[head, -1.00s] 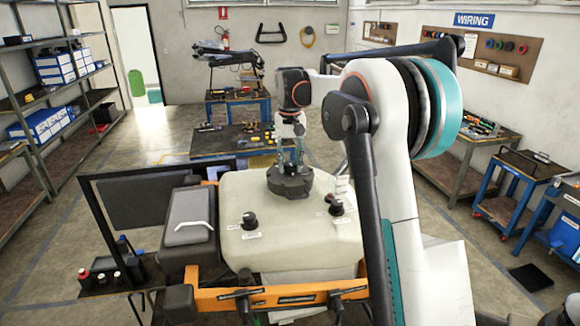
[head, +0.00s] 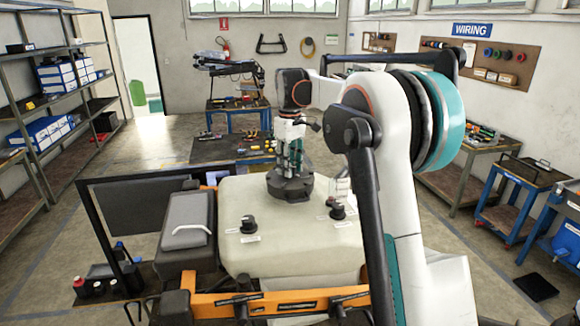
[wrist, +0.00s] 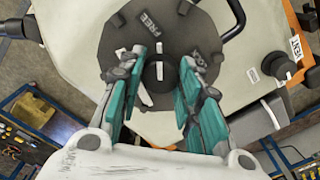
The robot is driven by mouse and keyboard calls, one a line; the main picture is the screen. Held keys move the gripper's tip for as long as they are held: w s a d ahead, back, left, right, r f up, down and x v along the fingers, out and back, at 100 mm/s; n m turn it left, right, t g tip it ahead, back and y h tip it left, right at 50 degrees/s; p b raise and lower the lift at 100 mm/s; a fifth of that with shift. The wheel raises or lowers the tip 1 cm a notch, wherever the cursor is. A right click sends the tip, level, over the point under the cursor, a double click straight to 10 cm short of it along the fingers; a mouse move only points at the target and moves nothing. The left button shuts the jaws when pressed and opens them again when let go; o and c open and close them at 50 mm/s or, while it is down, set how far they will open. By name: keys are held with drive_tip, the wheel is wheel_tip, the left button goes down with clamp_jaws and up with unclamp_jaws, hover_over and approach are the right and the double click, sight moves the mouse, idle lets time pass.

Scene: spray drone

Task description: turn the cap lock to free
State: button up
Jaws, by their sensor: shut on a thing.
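The tank (head: 290,250) is a pale box with a dark round cap (head: 285,193) on its top. The cap also shows in the wrist view (wrist: 203,40), with the words FREE and LOCK on its face and small white marks near its middle. My gripper (head: 291,172) points down onto the cap. In the wrist view my gripper (wrist: 163,72) has its teal fingers on either side of the cap's raised middle grip and is shut on it. The fingers hide part of the cap, and I cannot tell exactly which word the pointer mark lines up with.
Two black knobs (head: 248,224) (head: 338,211) stand on the tank top either side of the cap. A grey case with a handle (head: 188,233) is at the left. An orange frame bar (head: 270,302) runs across the front. A tool table (head: 225,152) stands behind.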

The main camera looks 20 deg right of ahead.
drive_tip(key=shift+n, duration=0.4)
drive_tip(key=o, duration=1)
drive_tip(key=shift+o, duration=0.2)
drive_tip(key=shift+r, duration=0.15)
wheel_tip(320, 180, up, 12)
idle(0.3)
